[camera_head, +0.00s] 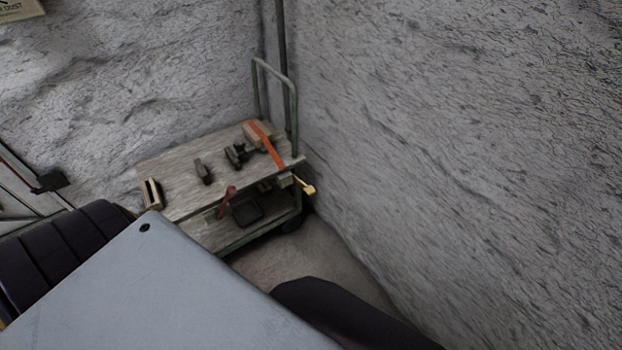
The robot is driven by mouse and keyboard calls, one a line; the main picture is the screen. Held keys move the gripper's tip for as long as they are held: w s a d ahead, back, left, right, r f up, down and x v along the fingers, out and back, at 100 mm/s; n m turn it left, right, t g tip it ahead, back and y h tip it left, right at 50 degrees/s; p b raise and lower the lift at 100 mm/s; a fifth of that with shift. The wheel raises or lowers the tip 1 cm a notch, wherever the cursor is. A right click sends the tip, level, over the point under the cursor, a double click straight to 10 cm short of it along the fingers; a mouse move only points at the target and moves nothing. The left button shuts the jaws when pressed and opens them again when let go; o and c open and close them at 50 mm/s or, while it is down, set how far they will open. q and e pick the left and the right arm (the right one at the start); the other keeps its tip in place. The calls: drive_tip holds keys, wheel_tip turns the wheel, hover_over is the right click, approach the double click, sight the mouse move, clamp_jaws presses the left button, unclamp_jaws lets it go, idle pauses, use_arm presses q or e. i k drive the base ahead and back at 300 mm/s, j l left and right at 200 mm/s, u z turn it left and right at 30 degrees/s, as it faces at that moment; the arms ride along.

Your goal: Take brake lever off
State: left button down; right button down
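A wooden-topped trolley (170,176) with a green tube frame stands in the corner, some way off. A yellow-ended lever (306,188) sticks out at its right end, near a small grey block. A red handle (228,200) hangs at the front edge of the top. I cannot tell for certain which of these is the brake lever. Neither of my grippers shows in the head view.
Several small dark tools and an orange strap (266,145) over a block lie on the trolley top. A black tray (246,211) sits on its lower shelf. Rough white walls close in behind and right. Some floor (300,262) is clear before the trolley.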

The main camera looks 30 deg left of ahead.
sight(231, 189)
drive_tip(key=u, duration=1.95)
